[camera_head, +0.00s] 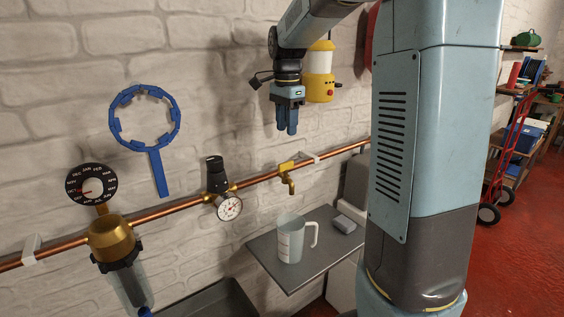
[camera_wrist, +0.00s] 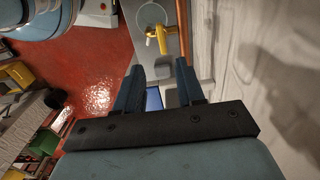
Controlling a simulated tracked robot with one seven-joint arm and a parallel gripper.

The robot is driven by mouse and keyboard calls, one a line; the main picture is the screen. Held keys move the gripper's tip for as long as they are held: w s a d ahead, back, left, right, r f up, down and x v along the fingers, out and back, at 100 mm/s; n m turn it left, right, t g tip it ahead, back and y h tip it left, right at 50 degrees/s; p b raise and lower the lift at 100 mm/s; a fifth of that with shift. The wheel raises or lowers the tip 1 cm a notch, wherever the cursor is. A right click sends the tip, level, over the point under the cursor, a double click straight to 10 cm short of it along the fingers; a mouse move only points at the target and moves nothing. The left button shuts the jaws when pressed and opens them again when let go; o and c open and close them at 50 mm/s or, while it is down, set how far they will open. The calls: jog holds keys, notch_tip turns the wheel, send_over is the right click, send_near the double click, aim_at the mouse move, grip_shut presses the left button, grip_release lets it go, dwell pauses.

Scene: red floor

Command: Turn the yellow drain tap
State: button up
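The yellow drain tap (camera_head: 288,182) hangs from a copper pipe on the wall, its flat yellow handle (camera_head: 287,167) on top. In the wrist view the tap (camera_wrist: 160,33) shows near the top, beyond my fingertips. My gripper (camera_head: 287,130) points down above the tap, apart from it. In the wrist view my gripper (camera_wrist: 158,78) has its two fingers spread with a gap between them and nothing held. A clear measuring jug (camera_head: 291,243) stands upright on a grey shelf, below the tap.
The copper pipe (camera_head: 255,181) runs along the brick wall, with a pressure gauge (camera_head: 229,207) left of the tap. A blue ring wrench (camera_head: 158,172) hangs further left. A yellow lantern-like device (camera_head: 319,63) is behind my arm. A grey block (camera_head: 344,224) sits on the shelf (camera_head: 268,254).

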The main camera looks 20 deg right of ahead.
aim_at(286, 163)
notch_tip(286, 163, down, 12)
jog(key=shift+r, duration=0.25)
jog(key=shift+c, duration=0.4)
